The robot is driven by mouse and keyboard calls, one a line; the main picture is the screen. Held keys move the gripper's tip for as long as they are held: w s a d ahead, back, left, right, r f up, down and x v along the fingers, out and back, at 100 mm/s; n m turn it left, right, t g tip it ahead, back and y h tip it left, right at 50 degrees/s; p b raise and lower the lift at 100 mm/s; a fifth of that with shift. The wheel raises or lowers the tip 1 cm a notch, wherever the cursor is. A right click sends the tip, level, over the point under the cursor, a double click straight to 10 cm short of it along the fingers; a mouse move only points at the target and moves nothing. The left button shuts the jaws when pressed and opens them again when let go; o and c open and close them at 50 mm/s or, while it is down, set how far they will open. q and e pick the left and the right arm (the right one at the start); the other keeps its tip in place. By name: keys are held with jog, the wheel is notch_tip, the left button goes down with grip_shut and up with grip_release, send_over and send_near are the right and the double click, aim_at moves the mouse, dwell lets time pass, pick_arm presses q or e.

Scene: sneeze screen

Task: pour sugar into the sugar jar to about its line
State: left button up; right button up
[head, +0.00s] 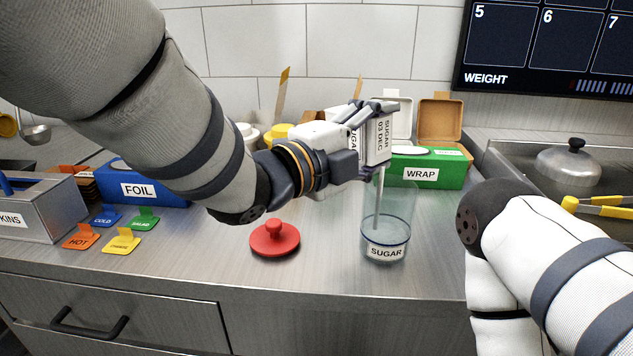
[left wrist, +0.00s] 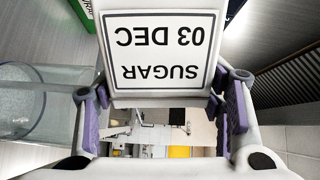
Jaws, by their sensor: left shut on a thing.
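A white sugar carton (head: 378,137) labelled "SUGAR 03 DEC" is in my left gripper (head: 362,150), which is shut on it. The carton is tipped over the clear sugar jar (head: 402,205), and a thin pale stream (head: 379,195) falls from it into the jar. In the left wrist view the carton (left wrist: 165,50) has its label upside down, and the jar (left wrist: 38,105) with pale grains shows at the left. A dark blue ring runs around the jar above its label; the exact fill level against it is hard to tell. My right gripper is out of view.
A red lid (head: 274,240) lies left of the jar. A green wrap box (head: 428,168) stands behind it, a blue foil box (head: 140,185) at the left. Coloured tags (head: 122,240) lie near a metal napkin holder (head: 40,205). My right arm is at the lower right.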

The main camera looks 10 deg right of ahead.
pick_arm(q)
jog(key=shift+s+d+r+m, duration=0.1)
jog(key=shift+s+r+m, duration=0.1)
jog(key=shift+m, duration=0.7)
dwell(4.1)
jog(key=shift+w+f+n, duration=0.15)
jog(key=shift+n, duration=0.55)
dwell(0.9)
jog(key=n, duration=0.1)
jog(key=r+n, duration=0.1)
jog(key=n, duration=0.1)
jog(key=shift+w+a, duration=0.35)
jog(key=n, duration=0.3)
jog(key=shift+w+a+f, duration=0.1)
jog(key=shift+w+f, duration=0.15)
jog(key=shift+f, duration=0.15)
jog(key=n, duration=0.3)
jog(key=shift+w+a+r, duration=0.1)
jog(key=shift+r, duration=0.15)
jog(key=shift+r+n, duration=1.35)
jog(key=shift+n, duration=0.15)
